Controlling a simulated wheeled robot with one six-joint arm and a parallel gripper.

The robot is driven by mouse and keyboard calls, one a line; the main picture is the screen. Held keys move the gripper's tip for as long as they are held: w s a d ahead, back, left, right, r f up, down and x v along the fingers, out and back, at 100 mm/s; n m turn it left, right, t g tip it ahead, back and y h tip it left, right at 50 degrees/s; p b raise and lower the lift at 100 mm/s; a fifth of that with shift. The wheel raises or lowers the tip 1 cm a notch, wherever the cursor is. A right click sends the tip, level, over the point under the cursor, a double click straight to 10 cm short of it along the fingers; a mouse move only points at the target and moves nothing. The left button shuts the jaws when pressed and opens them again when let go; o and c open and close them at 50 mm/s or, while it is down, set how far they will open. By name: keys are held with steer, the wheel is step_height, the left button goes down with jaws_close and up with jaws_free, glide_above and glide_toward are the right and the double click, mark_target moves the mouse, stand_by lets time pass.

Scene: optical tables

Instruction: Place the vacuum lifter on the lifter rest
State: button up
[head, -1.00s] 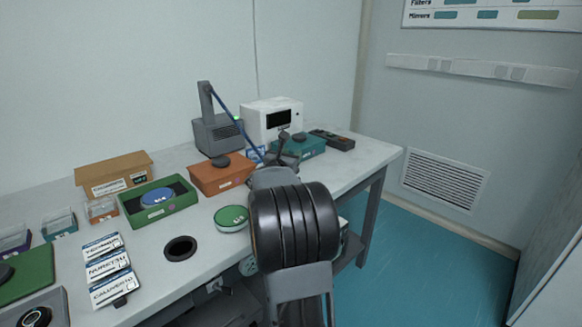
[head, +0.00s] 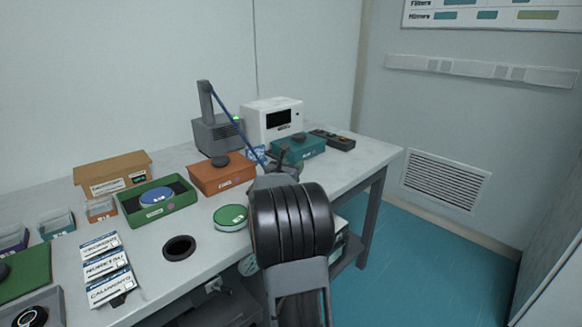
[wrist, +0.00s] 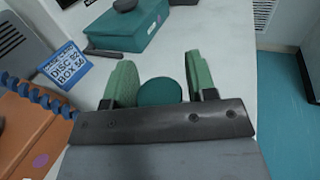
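The vacuum lifter shows in the wrist view as a dark teal round top (wrist: 160,91) between the green finger pads of my gripper (wrist: 161,85). Its blue coiled hose (wrist: 38,94) passes under my gripper's body; in the head view the hose (head: 236,130) runs from the grey boom station (head: 217,133) down to my gripper (head: 280,162). My gripper is closed around the lifter, over the table by the teal box; the lifter's lower part is hidden. A dark flat piece (wrist: 103,52) lies beside that box; I cannot tell whether it is the lifter rest.
The teal box (head: 300,149), orange box (head: 222,176) and white instrument (head: 270,122) stand close by. A green disc (head: 231,217) and a black ring (head: 179,248) lie nearer on the table (head: 205,235). A blue-white sign (wrist: 65,66) stands left of my gripper.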

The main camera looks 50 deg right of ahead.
steer(key=shift+o, duration=0.8)
steer(key=shift+r, duration=0.15)
steer(key=shift+a+p, duration=0.25)
steer(key=shift+p, duration=0.05)
steer(key=v, duration=1.1)
steer(key=shift+s+a+b, duration=0.2)
steer(key=shift+b, duration=0.2)
